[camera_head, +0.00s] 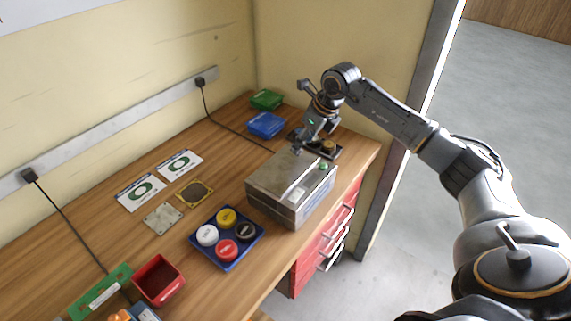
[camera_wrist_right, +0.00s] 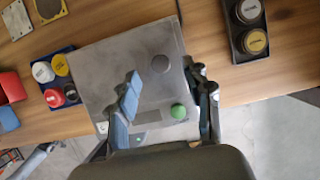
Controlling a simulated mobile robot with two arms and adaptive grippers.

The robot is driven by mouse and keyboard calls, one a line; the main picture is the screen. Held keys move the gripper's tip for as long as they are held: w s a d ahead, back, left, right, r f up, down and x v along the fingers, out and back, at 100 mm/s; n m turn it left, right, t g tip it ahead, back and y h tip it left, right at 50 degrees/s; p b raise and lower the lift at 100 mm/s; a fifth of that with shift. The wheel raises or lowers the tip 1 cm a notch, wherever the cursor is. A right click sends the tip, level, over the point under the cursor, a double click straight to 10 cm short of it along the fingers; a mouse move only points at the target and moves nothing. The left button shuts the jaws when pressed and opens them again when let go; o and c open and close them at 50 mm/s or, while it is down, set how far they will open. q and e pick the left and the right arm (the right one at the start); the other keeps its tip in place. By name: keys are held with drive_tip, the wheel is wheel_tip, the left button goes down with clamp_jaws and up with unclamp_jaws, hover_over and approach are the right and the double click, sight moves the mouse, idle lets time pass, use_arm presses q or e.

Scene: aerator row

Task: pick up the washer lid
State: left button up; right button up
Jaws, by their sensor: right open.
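The washer is a grey metal box (camera_head: 290,210) near the right end of the bench. Its flat grey lid (camera_head: 275,172) is on top and looks closed; it also fills the middle of the wrist view (camera_wrist_right: 105,70). A dark round knob (camera_wrist_right: 160,63) and a green button (camera_wrist_right: 178,111) show on the top in the wrist view. My right gripper (camera_head: 304,145) is over the back of the box, open and empty. In the wrist view its fingers (camera_wrist_right: 168,88) are spread, with the knob beyond and between their tips. I cannot tell the exact height.
A dark tray with round pieces (camera_wrist_right: 248,45) stands just behind the box. A blue tray of coloured round caps (camera_head: 227,262) is left of it. Blue (camera_head: 266,125) and green (camera_head: 267,100) bins stand at the back. A red bin (camera_head: 158,281) is front left.

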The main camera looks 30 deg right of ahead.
drive_tip(key=shift+x, duration=1.1)
drive_tip(key=shift+w+f, duration=0.2)
drive_tip(key=shift+f, duration=0.05)
drive_tip(key=shift+s, duration=0.1)
drive_tip(key=shift+c, duration=1.1)
clamp_jaws()
use_arm(q)
drive_tip(key=shift+s+a+r, duration=0.1)
drive_tip(key=shift+s+r, duration=0.4)
drive_tip(key=shift+s, duration=0.25)
drive_tip(key=shift+f, duration=0.15)
use_arm(e)
drive_tip(key=shift+r, duration=0.15)
